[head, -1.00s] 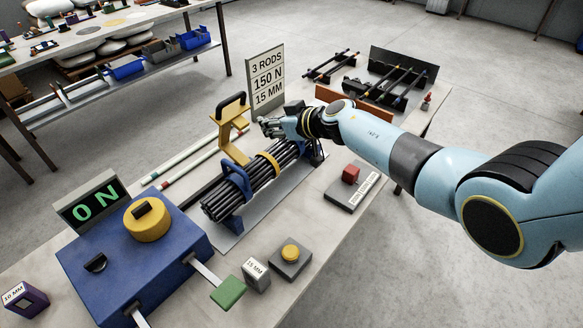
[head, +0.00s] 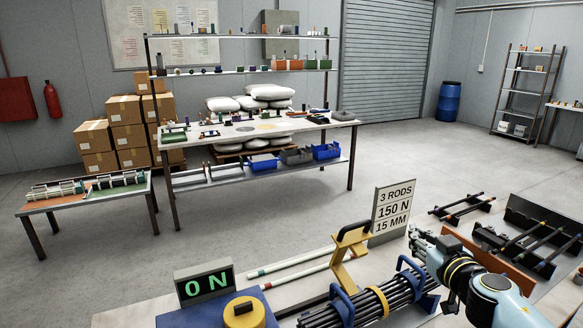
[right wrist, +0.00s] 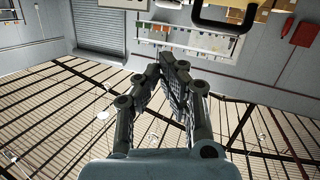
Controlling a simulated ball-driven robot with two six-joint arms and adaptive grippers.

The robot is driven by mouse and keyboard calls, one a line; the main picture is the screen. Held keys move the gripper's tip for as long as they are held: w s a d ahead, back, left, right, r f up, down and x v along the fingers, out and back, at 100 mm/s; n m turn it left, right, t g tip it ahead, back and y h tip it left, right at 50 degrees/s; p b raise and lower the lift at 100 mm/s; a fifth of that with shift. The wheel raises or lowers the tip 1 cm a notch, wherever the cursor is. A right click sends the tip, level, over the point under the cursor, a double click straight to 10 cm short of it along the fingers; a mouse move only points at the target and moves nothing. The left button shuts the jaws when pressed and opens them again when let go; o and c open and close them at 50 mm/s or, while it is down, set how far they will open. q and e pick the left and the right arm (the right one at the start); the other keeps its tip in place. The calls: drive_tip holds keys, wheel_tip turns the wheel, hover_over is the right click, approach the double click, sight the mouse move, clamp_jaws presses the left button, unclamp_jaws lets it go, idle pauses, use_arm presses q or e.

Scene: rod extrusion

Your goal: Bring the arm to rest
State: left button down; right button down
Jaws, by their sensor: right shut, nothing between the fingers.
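My right gripper (head: 418,240) is at the lower right of the head view, beside the bundle of black rods (head: 375,303) in its blue clamps. Its fingers are shut with nothing between them. In the right wrist view the fingers (right wrist: 168,62) point toward the wall and shelves, with only the room behind them. The yellow lever with a black handle (head: 350,255) stands to the left of the gripper. My left gripper is not in view.
A sign (head: 392,212) reading 3 RODS, 150 N, 15 MM stands behind the gripper. Racks with black rods (head: 528,248) lie to the right. A workbench (head: 255,130) with shelves stands farther back, across open floor.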

drive_tip(key=s+d+r+m+g+h, duration=0.1)
drive_tip(key=s+d+m+g+h, duration=0.2)
drive_tip(key=s, duration=0.5)
drive_tip(key=s+d+r+m+g+h, duration=0.1)
drive_tip(key=s+d+r+m+h, duration=0.15)
drive_tip(key=s+d+h, duration=0.4)
drive_tip(key=s+a+f+n+g+y, duration=0.15)
drive_tip(key=s+a+g+y, duration=0.35)
drive_tip(key=s, duration=0.7)
drive_tip(key=s+a+n+g+y, duration=0.3)
drive_tip(key=s+a, duration=0.4)
drive_tip(key=s, duration=0.5)
drive_tip(key=s+d+f+g+b, duration=0.15)
drive_tip(key=f+b, duration=0.55)
drive_tip(key=f, duration=1.5)
drive_tip(key=s+d+f+b, duration=0.15)
drive_tip(key=f+b, duration=0.55)
drive_tip(key=f, duration=1.4)
drive_tip(key=s+f+g+b, duration=0.1)
drive_tip(key=s+f+b, duration=0.4)
drive_tip(key=s+f, duration=0.4)
drive_tip(key=s+f+b, duration=0.5)
drive_tip(key=s+f, duration=0.4)
drive_tip(key=f, duration=0.6)
drive_tip(key=shift+f+m+g, duration=0.15)
drive_tip(key=shift+m+g, duration=0.2)
drive_tip(key=shift+m, duration=0.05)
